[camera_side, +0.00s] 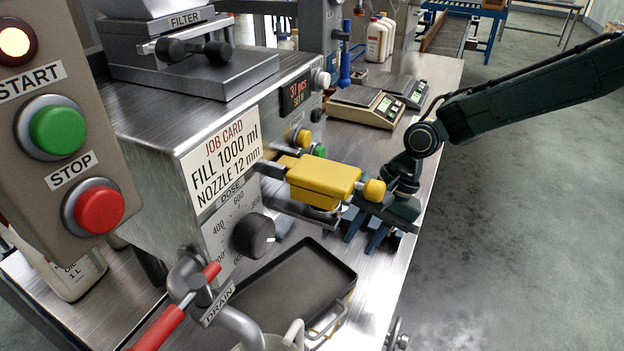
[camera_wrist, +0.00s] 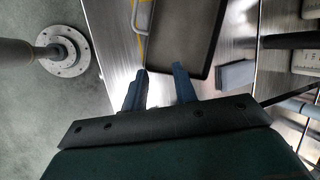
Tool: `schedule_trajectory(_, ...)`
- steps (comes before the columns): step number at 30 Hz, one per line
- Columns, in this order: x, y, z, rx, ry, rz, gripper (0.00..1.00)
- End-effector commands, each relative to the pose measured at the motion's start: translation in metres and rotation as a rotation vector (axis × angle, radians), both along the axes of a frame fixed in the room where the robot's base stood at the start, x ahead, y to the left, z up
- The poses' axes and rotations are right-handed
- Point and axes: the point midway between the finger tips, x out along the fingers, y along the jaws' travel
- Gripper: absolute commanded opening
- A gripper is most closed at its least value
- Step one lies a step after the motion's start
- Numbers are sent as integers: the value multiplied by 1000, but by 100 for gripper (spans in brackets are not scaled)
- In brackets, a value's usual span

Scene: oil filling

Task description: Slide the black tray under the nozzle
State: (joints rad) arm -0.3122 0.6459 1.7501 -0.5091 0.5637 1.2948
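The black tray (camera_side: 285,283) lies flat on the metal bench, in front of the filling machine. It has a raised rim and a wire handle (camera_side: 335,318) on its near right side. The tray (camera_wrist: 188,30) fills the top middle of the wrist view. My gripper (camera_side: 362,233) is behind the tray, low over the bench, partly covered by the yellow block (camera_side: 322,180). In the wrist view its two blue fingers (camera_wrist: 160,76) stand apart with nothing between them, close to the tray's end. I cannot clearly make out the nozzle.
The machine front carries a job card (camera_side: 222,160) and a dose knob (camera_side: 253,235). A red-handled drain valve (camera_side: 178,312) and a pale jug (camera_side: 290,338) stand near the tray. A grey block (camera_wrist: 236,75) lies beside the tray. Scales (camera_side: 365,104) stand farther back.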

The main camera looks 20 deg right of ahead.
Motion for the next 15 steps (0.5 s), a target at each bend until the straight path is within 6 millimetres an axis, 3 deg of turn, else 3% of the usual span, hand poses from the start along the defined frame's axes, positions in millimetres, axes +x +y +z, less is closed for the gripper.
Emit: schedule_trajectory(15, 5, -16, 15, -103, 280, -352, 28)
